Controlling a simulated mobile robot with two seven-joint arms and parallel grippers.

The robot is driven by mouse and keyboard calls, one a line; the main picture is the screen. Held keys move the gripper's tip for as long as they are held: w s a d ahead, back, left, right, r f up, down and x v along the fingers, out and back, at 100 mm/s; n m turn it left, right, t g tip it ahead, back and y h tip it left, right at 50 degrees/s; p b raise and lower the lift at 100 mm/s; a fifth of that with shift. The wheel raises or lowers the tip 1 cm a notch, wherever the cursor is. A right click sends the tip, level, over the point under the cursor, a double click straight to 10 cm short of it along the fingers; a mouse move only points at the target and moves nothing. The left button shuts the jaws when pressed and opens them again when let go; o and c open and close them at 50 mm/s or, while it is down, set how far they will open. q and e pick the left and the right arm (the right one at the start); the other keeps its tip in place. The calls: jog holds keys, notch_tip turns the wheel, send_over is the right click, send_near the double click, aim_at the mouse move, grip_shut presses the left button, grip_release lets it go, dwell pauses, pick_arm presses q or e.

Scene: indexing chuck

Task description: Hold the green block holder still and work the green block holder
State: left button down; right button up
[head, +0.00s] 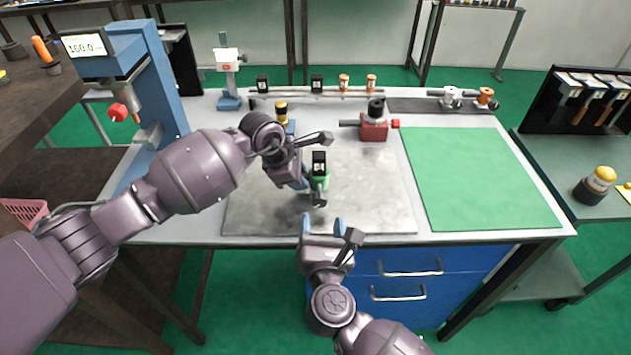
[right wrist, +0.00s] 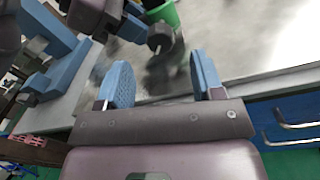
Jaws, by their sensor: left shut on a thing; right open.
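The green block holder (head: 320,183) stands on the grey metal plate (head: 375,195) near its front middle. It carries a black block with a white label on top, and a dark knob (head: 319,200) points toward the front. My left gripper (head: 303,180) is shut on the holder from its left side; its own fingers partly hide the contact. My right gripper (head: 322,225) is open and empty at the table's front edge, a short way in front of the knob. In the right wrist view the green holder (right wrist: 162,13) and its knob (right wrist: 160,38) show beyond the open fingers (right wrist: 161,75).
A red block holder (head: 374,131) stands at the plate's back edge. A green mat (head: 480,180) lies to the right. A blue press with a display (head: 150,100) stands at the left. Blue drawers (head: 430,285) are below the table's front edge. The plate's right part is clear.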

aim_at(319, 203)
jog(key=shift+w+a, duration=0.1)
jog(key=shift+w, duration=2.75)
jog(key=c, duration=0.9)
jog(key=n, duration=0.6)
jog(key=shift+a, duration=0.1)
jog(key=n, duration=0.6)
jog(key=shift+h, duration=0.3)
jog(key=o, duration=0.9)
